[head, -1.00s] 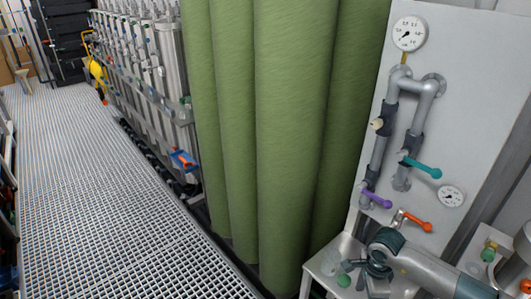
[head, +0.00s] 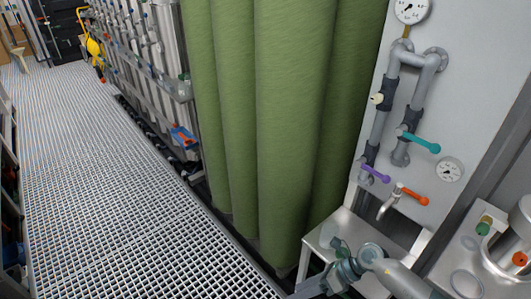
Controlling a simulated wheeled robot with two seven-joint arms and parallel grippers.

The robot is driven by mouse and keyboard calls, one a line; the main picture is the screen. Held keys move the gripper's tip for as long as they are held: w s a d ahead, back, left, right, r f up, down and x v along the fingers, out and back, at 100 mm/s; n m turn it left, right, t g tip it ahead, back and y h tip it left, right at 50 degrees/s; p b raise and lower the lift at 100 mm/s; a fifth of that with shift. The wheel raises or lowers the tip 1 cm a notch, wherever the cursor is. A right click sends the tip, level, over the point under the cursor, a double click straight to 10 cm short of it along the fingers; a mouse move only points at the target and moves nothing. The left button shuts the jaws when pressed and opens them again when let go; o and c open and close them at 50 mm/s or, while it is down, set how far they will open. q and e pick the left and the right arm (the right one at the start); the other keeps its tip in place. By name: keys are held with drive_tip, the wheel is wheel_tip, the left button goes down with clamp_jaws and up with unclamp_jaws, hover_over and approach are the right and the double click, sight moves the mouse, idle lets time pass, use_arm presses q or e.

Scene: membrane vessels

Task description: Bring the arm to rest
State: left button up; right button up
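My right arm (head: 395,278) comes in from the lower right, grey with a teal wrist. Its hand (head: 341,272) is low in the picture, over or beside a small pale metal table (head: 398,228) below the panel. The fingers are small and partly cut off by the bottom edge, so I cannot tell whether they are open or shut, or whether they hold anything. My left arm and gripper are not in view.
A pale panel (head: 475,95) carries grey pipes with teal (head: 422,143), purple (head: 375,173) and orange (head: 412,195) handles. Green curtain-like columns (head: 285,120) stand left of it. Grating floor (head: 110,190) at left is clear. A vessel (head: 512,240) stands at right.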

drive_tip(key=w+a+f+m+t+y, duration=0.1)
drive_tip(key=w+f+m+t+y, duration=0.2)
drive_tip(key=m, duration=0.5)
drive_tip(key=w+a+f+m+t, duration=0.1)
drive_tip(key=f+m+t, duration=0.1)
drive_tip(key=m+t, duration=0.4)
drive_tip(key=s+d+f+m+t+h, duration=0.1)
drive_tip(key=s+d+f+m+h, duration=0.3)
drive_tip(key=f+m, duration=0.4)
drive_tip(key=s+d+f+m+t+h, duration=0.25)
drive_tip(key=d+f+m, duration=0.25)
drive_tip(key=f+m, duration=0.3)
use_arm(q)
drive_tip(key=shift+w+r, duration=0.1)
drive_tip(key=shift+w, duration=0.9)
use_arm(e)
drive_tip(key=s+d+f+m+g+h, duration=0.1)
drive_tip(key=s+f+m, duration=0.3)
drive_tip(key=s, duration=0.6)
drive_tip(key=s+d+f+m+g+h, duration=0.2)
drive_tip(key=s+f+m+g, duration=0.2)
drive_tip(key=s+f, duration=0.3)
drive_tip(key=s+d+f+m+g+h, duration=0.2)
drive_tip(key=s+f, duration=0.4)
drive_tip(key=s, duration=0.8)
drive_tip(key=shift+f+m+g+h, duration=0.35)
drive_tip(key=shift+m+g, duration=0.2)
drive_tip(key=shift+m, duration=0.75)
